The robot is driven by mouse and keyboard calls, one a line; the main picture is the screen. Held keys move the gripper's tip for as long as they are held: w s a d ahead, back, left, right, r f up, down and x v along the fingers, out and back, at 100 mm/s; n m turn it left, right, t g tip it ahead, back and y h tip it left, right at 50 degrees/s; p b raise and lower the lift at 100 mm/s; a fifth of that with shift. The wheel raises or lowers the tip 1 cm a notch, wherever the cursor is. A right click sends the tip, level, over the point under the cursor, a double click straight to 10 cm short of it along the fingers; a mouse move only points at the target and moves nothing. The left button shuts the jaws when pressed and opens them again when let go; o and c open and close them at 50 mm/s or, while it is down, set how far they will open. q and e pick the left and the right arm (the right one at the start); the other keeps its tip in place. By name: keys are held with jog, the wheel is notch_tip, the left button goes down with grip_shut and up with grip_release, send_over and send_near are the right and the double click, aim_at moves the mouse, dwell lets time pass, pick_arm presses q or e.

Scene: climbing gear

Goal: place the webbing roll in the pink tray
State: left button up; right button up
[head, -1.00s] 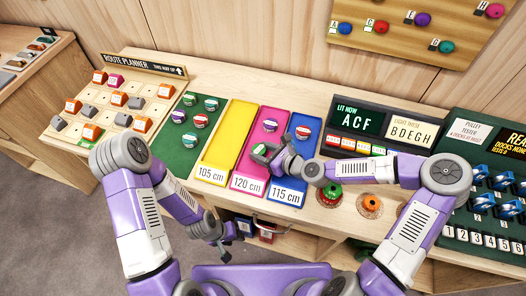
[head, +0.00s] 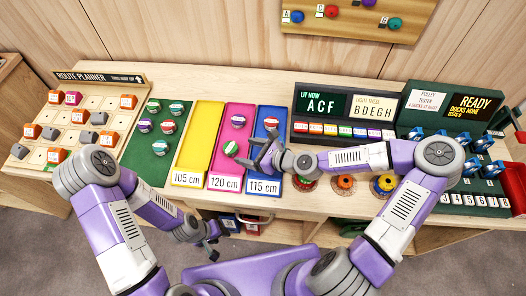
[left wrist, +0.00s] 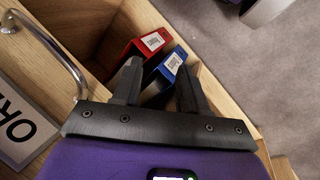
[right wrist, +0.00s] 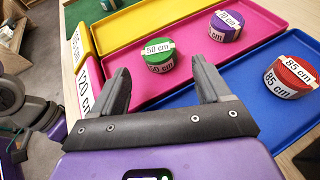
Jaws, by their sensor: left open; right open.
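The pink tray (head: 218,166), labelled 120 cm, lies between the yellow and blue trays. A green webbing roll (head: 231,148) marked 50 cm rests in it; the right wrist view shows the roll (right wrist: 159,58) lying flat. A purple roll (head: 238,121) marked 70 cm lies farther back in the same tray. My right gripper (head: 257,150) is open and empty, just right of the green roll and above the trays. In the right wrist view its fingers (right wrist: 162,75) are apart with the green roll beyond them. My left gripper (head: 213,252) is open and empty, low before the bench front.
The blue tray (head: 262,167) holds a red roll (right wrist: 290,76) marked 85 cm. The yellow tray (head: 199,145) is empty. Several rolls sit on the green mat (head: 147,169). Red and blue binders (left wrist: 165,75) stand below the bench near my left gripper, beside a metal handle (left wrist: 50,45).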

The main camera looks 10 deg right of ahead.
jog(key=shift+p+v, duration=0.85)
jog(key=shift+v, duration=2.1)
jog(key=shift+r, duration=0.1)
